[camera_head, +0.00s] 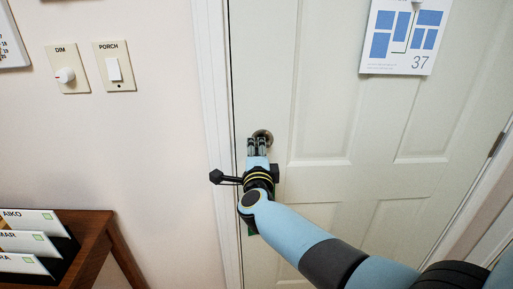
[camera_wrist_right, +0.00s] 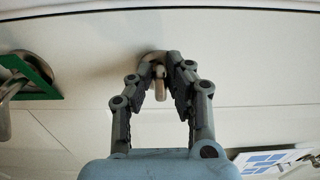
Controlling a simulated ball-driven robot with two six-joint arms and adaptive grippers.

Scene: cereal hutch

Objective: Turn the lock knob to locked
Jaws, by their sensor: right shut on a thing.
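The lock knob (camera_head: 263,133) is a small metal thumb-turn on a round plate at the left side of the white door (camera_head: 330,120). In the head view my right gripper (camera_head: 258,144) hides most of it. The right wrist view shows the knob (camera_wrist_right: 160,91) between the fingertips of my right gripper (camera_wrist_right: 165,68), which is shut on it. The turn piece points nearly straight down in that picture. I cannot read any locked or unlocked mark. My left gripper is not in view.
A metal door handle (camera_wrist_right: 14,88) with a green frame (camera_wrist_right: 42,78) shows in the wrist view. A dimmer (camera_head: 66,75) and porch switch (camera_head: 114,67) are on the wall. A wooden cabinet (camera_head: 100,240) holds name cards. A calendar (camera_head: 405,40) hangs on the door.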

